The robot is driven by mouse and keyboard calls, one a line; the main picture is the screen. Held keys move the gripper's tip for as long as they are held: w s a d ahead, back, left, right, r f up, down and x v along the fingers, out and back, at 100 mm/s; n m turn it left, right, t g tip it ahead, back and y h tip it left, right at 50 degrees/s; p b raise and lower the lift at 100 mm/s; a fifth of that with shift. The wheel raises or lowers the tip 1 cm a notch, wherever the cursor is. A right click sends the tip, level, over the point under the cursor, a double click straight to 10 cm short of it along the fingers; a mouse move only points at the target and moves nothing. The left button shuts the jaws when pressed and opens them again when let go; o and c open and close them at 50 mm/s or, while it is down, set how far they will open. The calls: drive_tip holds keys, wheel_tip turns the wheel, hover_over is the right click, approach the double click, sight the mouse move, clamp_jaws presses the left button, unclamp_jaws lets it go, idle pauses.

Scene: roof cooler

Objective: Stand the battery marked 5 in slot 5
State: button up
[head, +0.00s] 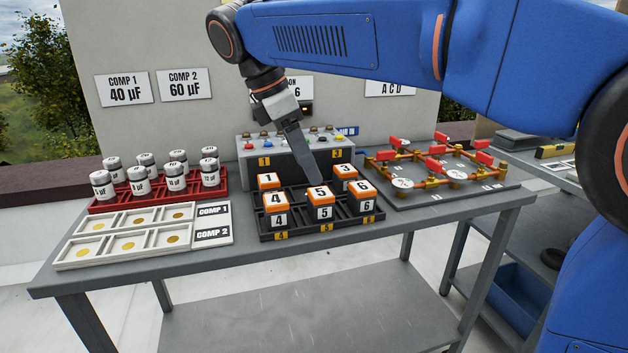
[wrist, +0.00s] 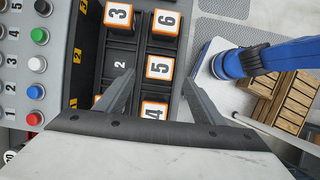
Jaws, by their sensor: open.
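The battery marked 5 (head: 320,211) has an orange top and dark sides. It stands upright in the front middle place of the black rack (head: 284,234), by the yellow 5 label, between batteries 4 (head: 279,219) and 6 (head: 364,205). Its top looks level with theirs. It also shows in the wrist view (wrist: 158,67). My gripper (head: 312,180) is open and empty just above battery 5, pointing down. In the wrist view its fingers (wrist: 158,80) lie on either side of battery 5, apart from it as seen; their exact height is unclear.
Batteries 1 (head: 269,181) and 3 (head: 345,171) stand in the back row; place 2 (wrist: 121,75) between them is empty. A button panel (head: 285,158) rises close behind. Capacitors in a red rack (head: 128,202) and white trays (head: 75,253) are left; a valve board (head: 440,185) is right.

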drive_tip(key=s+d+f+m+y, duration=0.1)
drive_tip(key=s+d+f+m, duration=0.15)
drive_tip(key=d, duration=0.35)
drive_tip(key=s+d+f+m+y, duration=0.1)
drive_tip(key=d+m, duration=0.2)
drive_tip(key=d, duration=0.3)
drive_tip(key=s+d+f+m+y, duration=0.1)
drive_tip(key=s+d+f+m, duration=0.15)
drive_tip(key=d, duration=0.35)
drive_tip(key=s+d+f+m+t, duration=0.1)
drive_tip(key=s+d+f+m, duration=0.5)
drive_tip(key=s+f, duration=0.1)
drive_tip(key=s+d+f+m+t+y, duration=0.1)
drive_tip(key=s+d+f+m+t, duration=0.1)
drive_tip(key=s+d+f+m, duration=0.4)
wheel_tip(320, 180, down, 5)
drive_tip(key=shift+s+d+r+m+t, duration=0.2)
drive_tip(key=shift+s+m+t, duration=0.15)
drive_tip(key=shift+m, duration=0.25)
